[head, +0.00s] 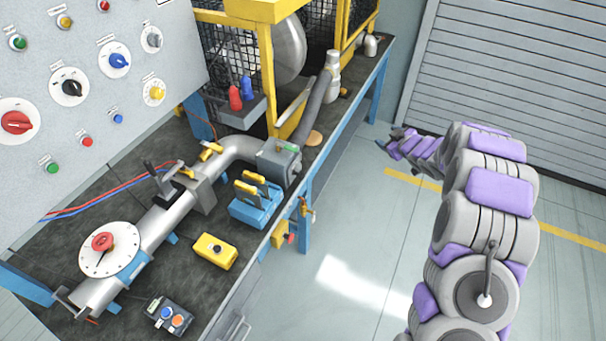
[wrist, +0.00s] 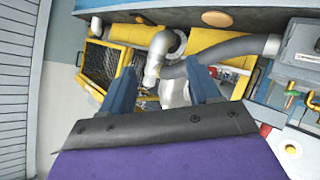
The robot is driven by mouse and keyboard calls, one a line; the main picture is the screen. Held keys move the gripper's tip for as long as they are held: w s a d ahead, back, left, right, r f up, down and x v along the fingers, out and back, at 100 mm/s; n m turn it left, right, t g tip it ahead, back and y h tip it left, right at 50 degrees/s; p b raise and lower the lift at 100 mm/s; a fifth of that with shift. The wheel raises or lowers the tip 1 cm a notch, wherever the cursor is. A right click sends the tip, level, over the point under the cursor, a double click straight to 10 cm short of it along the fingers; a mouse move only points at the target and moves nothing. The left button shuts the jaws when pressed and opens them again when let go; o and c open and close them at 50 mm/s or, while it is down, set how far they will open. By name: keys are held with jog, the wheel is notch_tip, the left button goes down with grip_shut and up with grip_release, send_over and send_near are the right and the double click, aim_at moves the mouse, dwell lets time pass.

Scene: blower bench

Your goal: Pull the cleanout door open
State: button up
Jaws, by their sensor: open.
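A grey box (head: 279,163) sits in the pipe run on the bench, with a green handle (head: 287,147) on its upper edge. It looks like the cleanout box, but I cannot clearly make out the door's outline. My gripper (head: 385,142) is out over the floor to the right of the bench, well apart from the box. In the wrist view its two fingers (wrist: 161,76) are spread with nothing held between them.
The bench (head: 196,293) carries a pipe with a round dial (head: 110,249), a blue block with yellow-topped levers (head: 257,202) and a yellow button box (head: 215,250). Brass valve fittings (head: 304,208) stick out at the bench's front edge. Yellow mesh guards stand behind. The floor beside the bench is clear.

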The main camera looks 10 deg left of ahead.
jog(key=s+a+f+n+g+y+p, duration=0.1)
jog(key=s+a+f+n+y, duration=0.15)
jog(key=a+f+y, duration=0.45)
jog(key=n+g+y+p, duration=0.1)
jog(key=n+g+y, duration=0.3)
jog(key=y, duration=0.1)
send_near(304, 176)
jog(key=b+x, duration=0.2)
jog(key=x, duration=0.8)
jog(key=shift+w+a+f+b, duration=0.1)
jog(key=shift+w+a+b, duration=0.05)
jog(key=shift+a+b, duration=0.15)
jog(key=shift+c, duration=0.3)
grip_shut()
